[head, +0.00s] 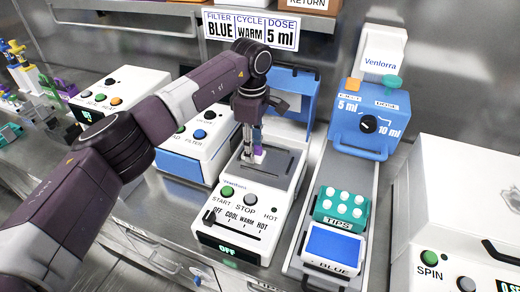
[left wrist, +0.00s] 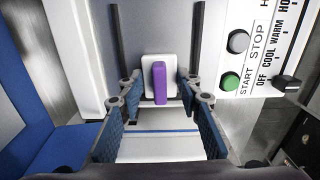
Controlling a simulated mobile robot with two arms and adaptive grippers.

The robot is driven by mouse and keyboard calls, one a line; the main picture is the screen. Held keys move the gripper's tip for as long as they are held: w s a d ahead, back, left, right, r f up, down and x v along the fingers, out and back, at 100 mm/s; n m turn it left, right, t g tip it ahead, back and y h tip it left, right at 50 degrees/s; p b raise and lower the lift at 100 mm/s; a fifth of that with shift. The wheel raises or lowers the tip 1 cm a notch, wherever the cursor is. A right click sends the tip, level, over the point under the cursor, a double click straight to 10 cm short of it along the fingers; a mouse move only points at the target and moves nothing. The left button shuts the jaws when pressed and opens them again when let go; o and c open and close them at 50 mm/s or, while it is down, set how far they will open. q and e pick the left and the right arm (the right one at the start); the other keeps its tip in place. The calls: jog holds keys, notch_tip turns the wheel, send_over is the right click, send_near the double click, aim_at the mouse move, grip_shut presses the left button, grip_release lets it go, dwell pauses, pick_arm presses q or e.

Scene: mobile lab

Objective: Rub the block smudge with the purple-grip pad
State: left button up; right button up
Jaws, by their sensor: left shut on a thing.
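The purple-grip pad (left wrist: 160,83) has a narrow purple grip on a white base. In the left wrist view it shows between the fingers. My left gripper (head: 250,145) points down in the head view, shut on the pad, over the dark grey block (head: 285,165) on top of the white heater (head: 240,213). The pad's white base (head: 259,157) is at the block's surface; whether it touches is unclear. I cannot make out the smudge; the pad and fingers cover part of the block. My right gripper is not in view.
The heater's blue lid (head: 291,90) stands up behind the block. A white device with a blue front (head: 185,166) is close on the left. On the right, a rail holds the teal tips rack (head: 340,208), a blue tray (head: 335,248) and a blue dosing unit (head: 360,128).

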aim_at(273, 164)
pick_arm(q)
jog(key=shift+w+a, duration=0.2)
jog(key=shift+a, duration=0.45)
jog(key=shift+d, duration=0.1)
jog(key=shift+s+d+f, duration=0.2)
jog(key=shift+s+d, duration=0.15)
jog(key=shift+d, duration=0.3)
jog(key=shift+s+d+f, duration=0.15)
jog(key=shift+s+d, duration=0.15)
jog(key=shift+d, duration=0.3)
jog(key=shift+s+d, duration=0.2)
jog(key=shift+d, duration=0.45)
jog(key=shift+s+d, duration=0.25)
jog(key=shift+d, duration=0.45)
jog(key=shift+s+d, duration=0.2)
jog(key=shift+d, duration=0.45)
jog(key=shift+w+a+r+p, duration=0.15)
jog(key=shift+r+p, duration=0.6)
jog(key=shift+r, duration=0.85)
jog(key=shift+w+d+r+p, duration=0.1)
jog(key=shift+r+p, duration=0.65)
jog(key=shift+r, duration=0.85)
